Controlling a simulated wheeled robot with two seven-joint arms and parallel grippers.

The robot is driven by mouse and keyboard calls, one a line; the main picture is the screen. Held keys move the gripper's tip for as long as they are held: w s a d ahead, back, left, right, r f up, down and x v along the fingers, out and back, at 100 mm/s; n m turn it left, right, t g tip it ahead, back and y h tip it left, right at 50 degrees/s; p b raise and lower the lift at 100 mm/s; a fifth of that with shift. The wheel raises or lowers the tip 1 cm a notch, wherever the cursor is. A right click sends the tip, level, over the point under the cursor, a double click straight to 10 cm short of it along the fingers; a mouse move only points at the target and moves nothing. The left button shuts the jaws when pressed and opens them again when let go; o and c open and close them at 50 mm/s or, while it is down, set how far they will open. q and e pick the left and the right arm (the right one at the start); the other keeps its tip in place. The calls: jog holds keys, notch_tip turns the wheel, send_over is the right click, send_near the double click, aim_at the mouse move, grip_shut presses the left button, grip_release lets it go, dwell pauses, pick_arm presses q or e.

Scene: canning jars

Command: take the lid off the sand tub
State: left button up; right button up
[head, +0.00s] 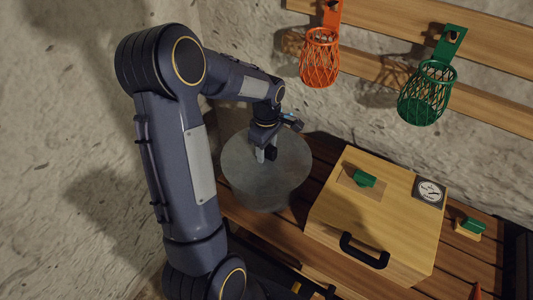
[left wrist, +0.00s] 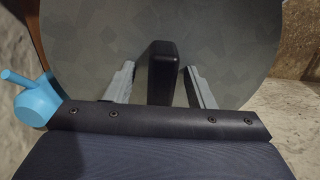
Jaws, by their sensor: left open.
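The sand tub (head: 262,200) is a round grey tub on the wooden bench, below my left arm in the head view. Its flat grey lid (head: 240,162) is on it and also fills much of the left wrist view (left wrist: 90,40). A black upright handle (left wrist: 163,72) stands on the lid. My left gripper (head: 266,156) points down at the middle of the lid. Its two fingers (left wrist: 160,72) are open, one on each side of the handle, with a visible gap on both sides. My right gripper is not in view.
A yellow wooden box (head: 330,215) with a black handle, a green-handled item and a dial stands right of the tub. Orange (head: 319,60) and green (head: 427,95) wire baskets hang on the wall rails behind. A small green-handled brush-like item (head: 470,227) lies at the right.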

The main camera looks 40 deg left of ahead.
pick_arm(q)
jog(key=shift+s+f, duration=0.1)
jog(key=shift+f, duration=0.05)
grip_shut()
dwell(0.4)
jog(key=shift+r, duration=0.45)
notch_tip(320, 180, up, 2)
jog(key=shift+r, duration=0.2)
jog(key=s+d+r+b, duration=0.3)
jog(key=s+d+r, duration=0.4)
jog(key=d, duration=0.5)
notch_tip(320, 180, up, 3)
jog(key=shift+f, duration=0.1)
